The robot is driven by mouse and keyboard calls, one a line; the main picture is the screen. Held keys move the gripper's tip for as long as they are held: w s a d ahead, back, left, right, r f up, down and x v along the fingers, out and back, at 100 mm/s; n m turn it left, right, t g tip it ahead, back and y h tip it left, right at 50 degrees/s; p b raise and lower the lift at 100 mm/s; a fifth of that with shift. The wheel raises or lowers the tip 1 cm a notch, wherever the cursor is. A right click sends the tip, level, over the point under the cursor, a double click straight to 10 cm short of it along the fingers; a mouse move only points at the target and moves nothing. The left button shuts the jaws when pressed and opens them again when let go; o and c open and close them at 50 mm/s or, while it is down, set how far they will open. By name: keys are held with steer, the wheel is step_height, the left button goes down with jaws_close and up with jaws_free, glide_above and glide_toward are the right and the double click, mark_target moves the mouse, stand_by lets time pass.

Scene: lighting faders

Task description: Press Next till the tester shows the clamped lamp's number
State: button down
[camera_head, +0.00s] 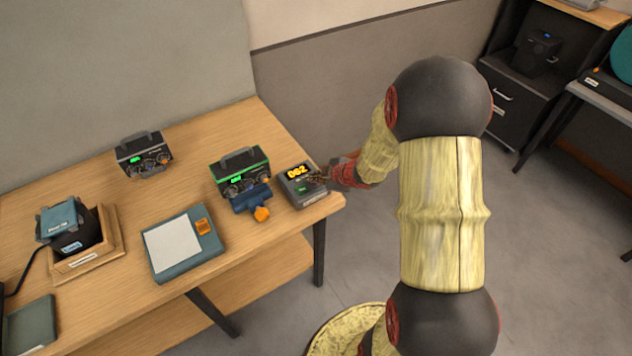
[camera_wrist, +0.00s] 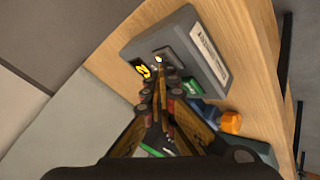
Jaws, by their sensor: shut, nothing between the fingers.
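The tester (camera_head: 306,197) is a grey box at the table's right corner; its lit yellow display (camera_head: 297,172) reads 062. It also shows in the wrist view (camera_wrist: 205,62), with a small green patch (camera_wrist: 193,87) on it. My gripper (camera_head: 318,178) is shut and empty, its tips at the tester's top (camera_wrist: 160,66), beside the display. I cannot tell whether they touch a button; the tips hide part of the panel. Left of the tester, a black handled unit (camera_head: 238,165) with a green light stands behind a blue clamp (camera_head: 247,201) with an orange knob. No lamp number is readable.
A second handled unit (camera_head: 143,153) stands at the back left. A teal pad with a white face (camera_head: 172,246) lies mid-table, and a teal-topped device (camera_head: 65,225) sits in a wooden tray at left. The table's edge is close beside the tester.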

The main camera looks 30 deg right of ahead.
mark_target(315, 184)
steer(key=shift+r, duration=0.15)
steer(key=shift+r+p, duration=0.6)
steer(key=shift+p, duration=0.2)
step_height(315, 184, up, 5)
steer(key=p, duration=0.5)
steer(key=shift+r, duration=0.1)
stand_by(0.4)
